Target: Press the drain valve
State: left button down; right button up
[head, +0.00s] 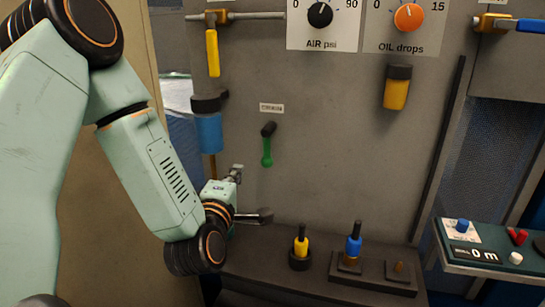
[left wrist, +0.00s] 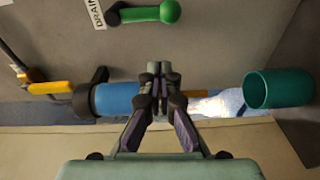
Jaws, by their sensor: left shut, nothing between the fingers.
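A green-handled lever (head: 267,150) hangs from a dark pivot on the grey panel. In the left wrist view the lever (left wrist: 145,13) lies beside a white label (left wrist: 95,12) reading "DRAIN". A blue bowl (head: 209,132) with a dark cap hangs left of it, and a thin orange-brown stem (head: 212,166) runs down from it. The bowl (left wrist: 118,98) also shows in the left wrist view. My left gripper (head: 236,173) is shut and empty, below and left of the lever. Its fingertips (left wrist: 160,72) overlap the stem in the left wrist view; contact cannot be told. My right gripper is out of view.
A green cup (left wrist: 280,90) is below the bowl. A yellow plunger (head: 301,245) and a blue plunger (head: 353,243) stand on the shelf. The panel right of the lever is clear.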

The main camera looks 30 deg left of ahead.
aim_at(269, 145)
pick_arm(q)
jog(key=shift+n, duration=0.3)
jog(key=x, duration=0.9)
jog(key=shift+w+a, duration=0.3)
jog(key=shift+a, duration=0.1)
jog(key=shift+s+d, duration=0.1)
jog(key=shift+d, duration=1.65)
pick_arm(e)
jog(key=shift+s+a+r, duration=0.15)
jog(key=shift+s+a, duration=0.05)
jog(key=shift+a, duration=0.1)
